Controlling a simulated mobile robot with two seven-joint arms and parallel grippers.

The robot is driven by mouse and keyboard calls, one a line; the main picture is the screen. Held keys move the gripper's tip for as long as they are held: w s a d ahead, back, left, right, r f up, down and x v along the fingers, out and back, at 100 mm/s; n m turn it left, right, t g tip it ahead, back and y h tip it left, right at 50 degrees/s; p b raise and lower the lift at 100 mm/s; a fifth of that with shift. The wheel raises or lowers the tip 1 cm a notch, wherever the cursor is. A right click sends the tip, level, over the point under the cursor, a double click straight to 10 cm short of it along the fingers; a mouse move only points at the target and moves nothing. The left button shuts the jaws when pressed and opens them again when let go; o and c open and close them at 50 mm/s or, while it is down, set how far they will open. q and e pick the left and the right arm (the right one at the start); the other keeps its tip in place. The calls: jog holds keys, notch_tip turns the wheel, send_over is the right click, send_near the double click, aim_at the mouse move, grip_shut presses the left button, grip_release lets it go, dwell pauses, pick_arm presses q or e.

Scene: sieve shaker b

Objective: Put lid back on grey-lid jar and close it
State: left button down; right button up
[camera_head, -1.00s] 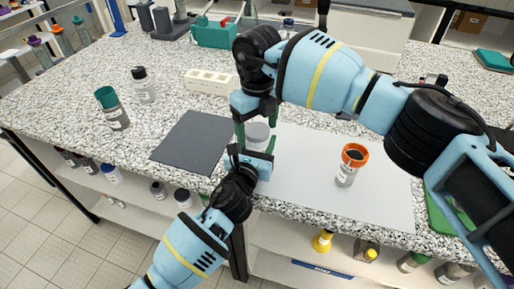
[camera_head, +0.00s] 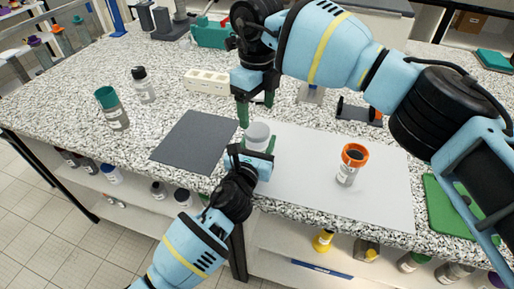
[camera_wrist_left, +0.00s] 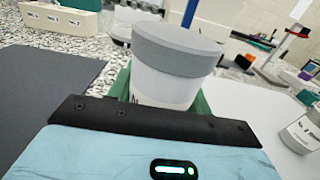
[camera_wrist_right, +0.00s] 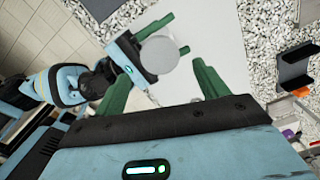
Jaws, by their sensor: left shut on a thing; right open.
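The jar (camera_head: 262,146) stands upright at the left part of the pale grey mat. Its grey lid (camera_wrist_left: 178,45) sits level on top of the jar in the left wrist view, with no gap visible. My left gripper (camera_head: 254,155) is shut around the jar body from the front, below the lid. My right gripper (camera_head: 256,108) is open and empty above and a little behind the lid, apart from it. In the right wrist view the round lid top (camera_wrist_right: 158,53) shows uncovered beyond the open fingers. Whether the lid is tight cannot be told.
A jar with an orange collar (camera_head: 347,172) stands on the pale mat (camera_head: 300,195) to the right. A dark mat (camera_head: 195,142) lies bare to the left. A teal-capped jar (camera_head: 112,110) and a black-capped bottle (camera_head: 144,88) stand further left. A white block rack (camera_head: 208,82) is behind.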

aim_at(257, 129)
jog(key=r+n, duration=0.1)
jog(key=n, duration=0.1)
jog(key=r+n, duration=0.1)
jog(key=shift+n, duration=0.4)
jog(key=shift+f, duration=0.1)
jog(key=shift+f, duration=3.95)
jog(key=shift+c, duration=0.2)
jog(key=c, duration=0.9)
jog(key=o, duration=1.1)
jog(key=shift+r, duration=0.15)
notch_tip(257, 129, up, 12)
